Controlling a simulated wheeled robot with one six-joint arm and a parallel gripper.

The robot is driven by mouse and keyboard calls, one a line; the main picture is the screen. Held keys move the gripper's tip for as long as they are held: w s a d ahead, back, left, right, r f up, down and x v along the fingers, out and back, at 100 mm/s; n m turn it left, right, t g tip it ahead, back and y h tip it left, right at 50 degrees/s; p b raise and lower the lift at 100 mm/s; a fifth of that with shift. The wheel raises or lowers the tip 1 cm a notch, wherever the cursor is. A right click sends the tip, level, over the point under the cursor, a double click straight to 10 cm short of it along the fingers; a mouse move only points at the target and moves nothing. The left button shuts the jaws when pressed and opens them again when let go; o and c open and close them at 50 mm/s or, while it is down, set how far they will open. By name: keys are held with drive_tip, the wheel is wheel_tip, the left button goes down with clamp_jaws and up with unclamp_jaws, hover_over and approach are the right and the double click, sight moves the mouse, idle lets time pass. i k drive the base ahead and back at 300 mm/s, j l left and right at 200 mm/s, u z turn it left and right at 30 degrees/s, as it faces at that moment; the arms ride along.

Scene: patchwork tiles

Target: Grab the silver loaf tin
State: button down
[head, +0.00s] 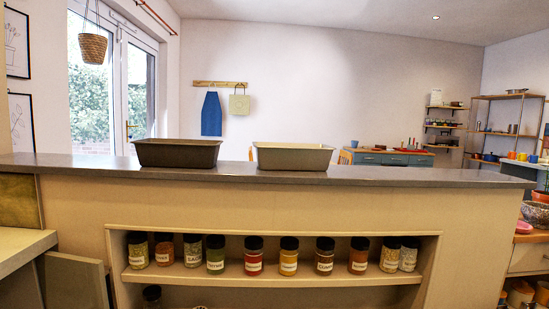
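Two loaf tins stand apart on the grey counter top (400,174). The lighter one, a pale silver-grey loaf tin (293,158), is right of the picture's middle. A dark grey loaf tin (177,154) is to its left. Both are upright, seen from the side near rim height, so their insides are mostly hidden. My gripper is not in view.
Below the counter top, a recessed shelf (200,275) holds a row of labelled spice jars (254,257). A lower pale surface (22,247) juts in at the left. The counter top around the tins is clear. A blue cabinet (393,158) stands far behind.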

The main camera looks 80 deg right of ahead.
sight(270, 156)
drive_tip(key=z, duration=0.4)
drive_tip(key=l+z, duration=0.1)
drive_tip(key=z, duration=0.3)
drive_tip(key=l+z, duration=0.1)
drive_tip(key=z, duration=0.35)
drive_tip(key=l+z, duration=0.1)
drive_tip(key=z, duration=0.3)
drive_tip(key=l+z, duration=0.1)
drive_tip(key=z, duration=0.3)
drive_tip(key=k, duration=0.05)
